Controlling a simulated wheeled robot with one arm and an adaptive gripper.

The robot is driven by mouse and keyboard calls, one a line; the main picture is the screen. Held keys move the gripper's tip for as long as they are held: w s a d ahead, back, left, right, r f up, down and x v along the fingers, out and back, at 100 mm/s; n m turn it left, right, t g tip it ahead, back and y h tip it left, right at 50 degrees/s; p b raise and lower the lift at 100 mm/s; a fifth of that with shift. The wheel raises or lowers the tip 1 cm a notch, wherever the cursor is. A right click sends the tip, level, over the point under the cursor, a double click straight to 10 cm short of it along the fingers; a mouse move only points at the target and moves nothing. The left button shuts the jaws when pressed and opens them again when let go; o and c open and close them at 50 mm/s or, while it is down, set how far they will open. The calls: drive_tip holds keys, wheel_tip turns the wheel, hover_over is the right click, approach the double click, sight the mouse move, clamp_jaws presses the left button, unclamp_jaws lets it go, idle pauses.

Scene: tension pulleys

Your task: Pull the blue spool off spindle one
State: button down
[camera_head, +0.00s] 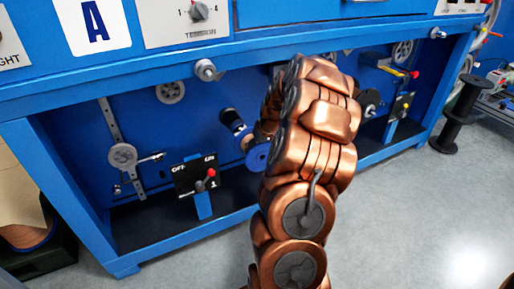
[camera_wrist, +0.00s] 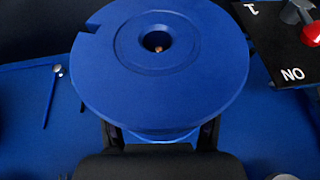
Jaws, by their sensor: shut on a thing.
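The blue spool (camera_wrist: 110,75) fills the upper middle of the wrist view, its round flange and centre hole facing the camera. A small coppery spot shows inside the hole; I cannot tell what it is. My gripper (camera_wrist: 162,137) is shut on the spool below the flange, one dark finger on each side. In the head view the spool (camera_head: 257,157) shows just left of my copper arm, which hides most of the gripper. Whether the held spool is still around a spindle is hidden.
A black switch plate (camera_head: 194,177) with a red knob stands left of the spool; its edge also shows in the wrist view (camera_wrist: 285,50). A grey pulley (camera_head: 123,157) is further left. The blue bench frame (camera_head: 130,82) runs above. Grey floor lies clear in front.

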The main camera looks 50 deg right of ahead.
sight(264, 150)
drive_tip(key=shift+s+a+r, duration=0.1)
drive_tip(key=shift+s+a, duration=0.15)
drive_tip(key=shift+s, duration=0.45)
drive_tip(key=shift+s+a, duration=0.2)
drive_tip(key=shift+s, duration=0.5)
drive_tip(key=shift+s, duration=0.2)
idle(0.6)
drive_tip(key=shift+s+a, duration=0.3)
drive_tip(key=shift+s, duration=0.45)
drive_tip(key=shift+s+a, duration=0.25)
drive_tip(key=shift+s, duration=0.45)
drive_tip(key=shift+s+a, duration=0.1)
drive_tip(key=shift+s, duration=0.15)
idle(0.4)
drive_tip(key=shift+s+a, duration=0.25)
drive_tip(key=shift+s, duration=0.45)
drive_tip(key=shift+s+a, duration=0.25)
drive_tip(key=shift+s, duration=0.4)
drive_tip(key=shift+s, duration=0.3)
drive_tip(key=shift+s+a, duration=0.2)
drive_tip(key=shift+s, duration=0.2)
drive_tip(key=shift+s+b, duration=0.1)
drive_tip(key=shift+b, duration=0.2)
